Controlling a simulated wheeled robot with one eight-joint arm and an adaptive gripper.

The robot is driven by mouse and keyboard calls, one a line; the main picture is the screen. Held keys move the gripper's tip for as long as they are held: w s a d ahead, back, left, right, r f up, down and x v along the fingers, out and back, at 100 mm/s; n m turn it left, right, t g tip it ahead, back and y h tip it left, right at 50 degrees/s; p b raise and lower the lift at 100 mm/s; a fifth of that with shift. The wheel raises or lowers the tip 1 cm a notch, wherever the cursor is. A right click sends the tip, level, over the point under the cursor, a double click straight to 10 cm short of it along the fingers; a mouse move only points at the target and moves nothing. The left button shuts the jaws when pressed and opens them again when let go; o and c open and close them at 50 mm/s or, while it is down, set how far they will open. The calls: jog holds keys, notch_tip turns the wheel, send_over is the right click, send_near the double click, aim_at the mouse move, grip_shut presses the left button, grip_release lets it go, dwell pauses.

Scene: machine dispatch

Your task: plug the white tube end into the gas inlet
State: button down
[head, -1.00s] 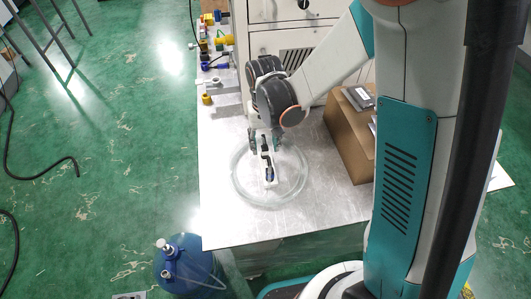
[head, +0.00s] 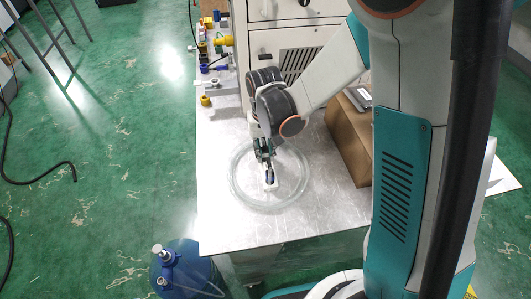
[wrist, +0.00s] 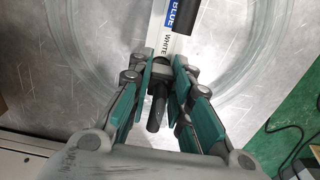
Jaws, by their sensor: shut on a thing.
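My gripper (head: 263,151) is over the metal table, inside the ring of a clear coiled tube (head: 234,187). In the wrist view my gripper (wrist: 162,82) has its green-padded fingers closed around a dark tube end (wrist: 156,108), next to a printed label "WHITE" (wrist: 167,43). The label sits on a pale holder (wrist: 158,22), which also carries a "BLUE" label and a second dark piece (wrist: 186,18). The holder shows in the head view (head: 270,187) as a small white piece below the fingers. I cannot tell which fitting is the gas inlet.
Coloured fittings, including a yellow one (head: 222,41) and a brass one (head: 205,101), stand along the table's back left. A cabinet (head: 285,50) is behind. A cardboard box (head: 347,145) stands right of my gripper. A blue bottle (head: 183,268) is on the floor at front left.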

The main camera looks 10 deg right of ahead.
jog(key=shift+r, duration=0.15)
jog(key=shift+r+p, duration=2.05)
jog(key=shift+r, duration=0.75)
jog(key=shift+r+p, duration=0.85)
jog(key=shift+r, duration=0.45)
